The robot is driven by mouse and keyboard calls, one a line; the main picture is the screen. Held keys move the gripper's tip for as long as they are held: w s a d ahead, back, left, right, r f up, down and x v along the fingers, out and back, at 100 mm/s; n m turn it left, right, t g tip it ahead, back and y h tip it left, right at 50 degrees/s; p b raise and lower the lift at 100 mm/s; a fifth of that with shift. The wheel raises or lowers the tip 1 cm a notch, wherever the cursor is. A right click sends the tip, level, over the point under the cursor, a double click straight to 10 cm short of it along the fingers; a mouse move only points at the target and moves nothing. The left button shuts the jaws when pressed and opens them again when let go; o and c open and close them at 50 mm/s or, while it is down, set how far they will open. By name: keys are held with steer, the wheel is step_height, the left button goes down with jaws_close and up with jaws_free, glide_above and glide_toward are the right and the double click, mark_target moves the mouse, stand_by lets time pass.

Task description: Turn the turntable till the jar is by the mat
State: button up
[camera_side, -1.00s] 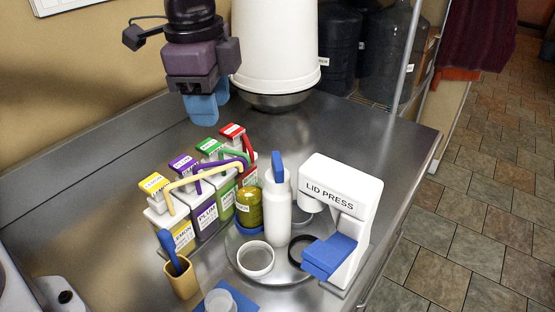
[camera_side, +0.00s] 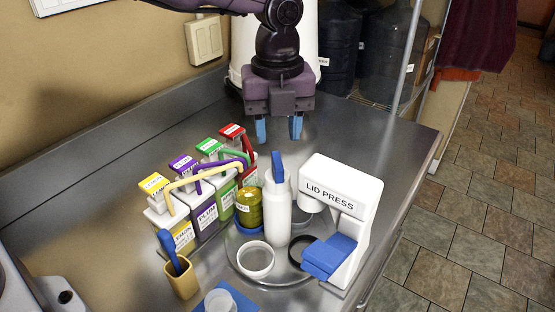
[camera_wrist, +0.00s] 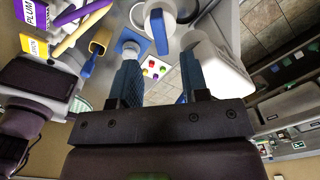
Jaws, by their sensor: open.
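The turntable (camera_side: 286,272) is a round, shiny disc on the steel counter. An olive-yellow jar (camera_side: 248,209) is at its back left, by a blue ring (camera_side: 250,230). A tall white bottle (camera_side: 278,212) with a blue top stands near the middle; it also shows in the wrist view (camera_wrist: 147,18). A white ring (camera_side: 256,259) and a black ring (camera_side: 297,252) are on the disc too. The blue mat (camera_side: 246,299) lies at the front with a whitish cup on it. My gripper (camera_side: 279,136) is open and empty, pointing down above and behind the bottle.
A white lid press (camera_side: 342,195) with a blue lever stands close at the right. Several pump dispensers (camera_side: 205,213) stand in a row at the left. A tan cup (camera_side: 181,283) with a blue tool is front left. A white bucket (camera_side: 240,60) is behind my gripper. Counter at back right is clear.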

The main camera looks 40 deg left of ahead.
mark_target(277, 160)
step_height(277, 160, down, 7)
steer(key=shift+r, duration=0.1)
stand_by(0.3)
jaws_close()
